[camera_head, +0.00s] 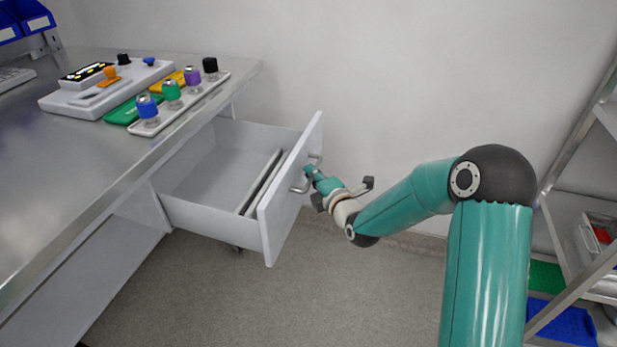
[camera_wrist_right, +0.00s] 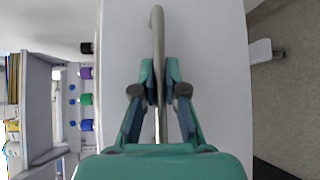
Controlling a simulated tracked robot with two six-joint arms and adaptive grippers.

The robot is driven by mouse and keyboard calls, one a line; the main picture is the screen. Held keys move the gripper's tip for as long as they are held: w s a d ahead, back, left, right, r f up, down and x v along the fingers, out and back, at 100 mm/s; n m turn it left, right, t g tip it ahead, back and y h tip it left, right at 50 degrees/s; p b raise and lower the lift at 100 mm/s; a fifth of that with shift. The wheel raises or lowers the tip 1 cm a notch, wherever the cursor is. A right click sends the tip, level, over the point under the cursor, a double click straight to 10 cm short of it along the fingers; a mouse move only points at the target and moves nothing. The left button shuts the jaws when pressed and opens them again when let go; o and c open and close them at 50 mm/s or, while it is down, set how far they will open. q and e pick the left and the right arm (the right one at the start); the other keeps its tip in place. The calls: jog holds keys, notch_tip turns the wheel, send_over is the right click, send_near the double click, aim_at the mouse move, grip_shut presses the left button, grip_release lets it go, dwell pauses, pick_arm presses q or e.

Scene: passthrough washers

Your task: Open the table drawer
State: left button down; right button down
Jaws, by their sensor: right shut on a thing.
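The table drawer (camera_head: 222,210) stands pulled out from under the grey metal table (camera_head: 60,190), and its inside shows. A light divider or flat piece stands inside it near the front panel. My right gripper (camera_head: 309,172) is at the curved metal handle (camera_head: 299,187) on the drawer's front. In the right wrist view the handle (camera_wrist_right: 157,30) runs between the two fingers of my right gripper (camera_wrist_right: 160,90), which are shut on it. The drawer front (camera_wrist_right: 215,60) fills the middle of that view. My left gripper is not in view.
A tray (camera_head: 205,97) with several coloured-capped jars stands at the table's edge, beside a white device (camera_head: 75,103). A metal shelf rack (camera_head: 565,205) with green and blue trays stands at the right. The floor (camera_head: 300,300) before the drawer is clear.

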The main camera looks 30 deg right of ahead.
jog(key=c, duration=1.2)
grip_release()
jog(key=shift+a+f, duration=0.1)
jog(key=shift+f, duration=0.15)
jog(key=shift+r, duration=0.1)
jog(key=s+r, duration=0.1)
jog(key=s, duration=1.1)
jog(key=shift+a+r, duration=0.3)
jog(key=shift+a, duration=0.15)
